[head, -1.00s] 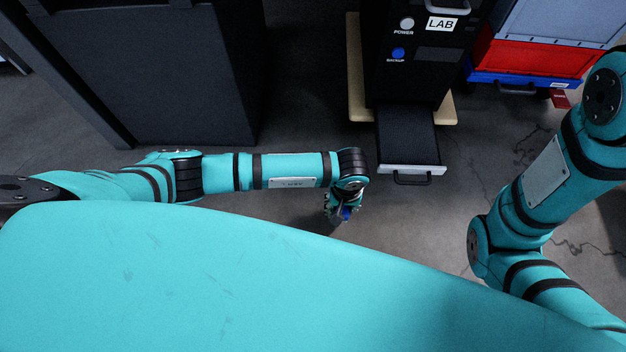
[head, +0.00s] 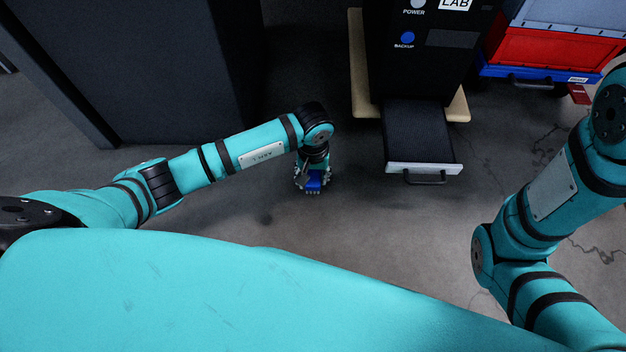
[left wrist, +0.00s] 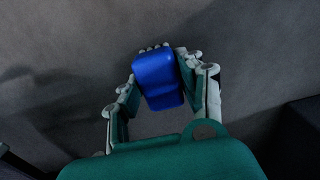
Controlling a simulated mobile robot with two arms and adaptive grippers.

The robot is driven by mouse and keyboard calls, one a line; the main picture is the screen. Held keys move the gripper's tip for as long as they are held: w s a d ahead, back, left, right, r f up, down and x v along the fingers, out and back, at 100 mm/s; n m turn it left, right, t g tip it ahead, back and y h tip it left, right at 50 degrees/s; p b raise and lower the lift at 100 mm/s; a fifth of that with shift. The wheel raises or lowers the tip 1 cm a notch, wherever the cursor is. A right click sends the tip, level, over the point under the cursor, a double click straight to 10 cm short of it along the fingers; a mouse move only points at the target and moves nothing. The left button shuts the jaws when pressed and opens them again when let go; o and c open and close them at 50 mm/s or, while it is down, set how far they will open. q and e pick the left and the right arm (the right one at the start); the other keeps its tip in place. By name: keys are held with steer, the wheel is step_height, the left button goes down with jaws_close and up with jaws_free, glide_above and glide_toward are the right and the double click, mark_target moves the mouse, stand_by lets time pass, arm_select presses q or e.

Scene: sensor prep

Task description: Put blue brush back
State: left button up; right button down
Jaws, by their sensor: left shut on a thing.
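The blue brush (head: 315,181) is a small blue block held in my left gripper (head: 312,184), to the left of the open drawer (head: 422,137) of the black cabinet. In the left wrist view the blue brush (left wrist: 159,79) sits between the two fingers of my left gripper (left wrist: 163,85), which is shut on it. A row of small pale tips shows along its far edge. The floor shows behind it, and it touches nothing else that I can see. My right arm shows at the right, but its gripper is not in view.
The black cabinet (head: 432,70) with a LAB label stands on a tan base (head: 357,70). A dark large cabinet (head: 180,70) stands at the left back. Red and blue crates (head: 540,62) stand at the right back. The floor (head: 370,220) around the held brush is clear.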

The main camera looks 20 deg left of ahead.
mark_target(313, 176)
arm_select(q)
steer(key=shift+f, duration=0.15)
steer(key=o, duration=1.1)
step_height(313, 176, up, 12)
steer(key=p, duration=0.9)
steer(key=shift+r, duration=0.2)
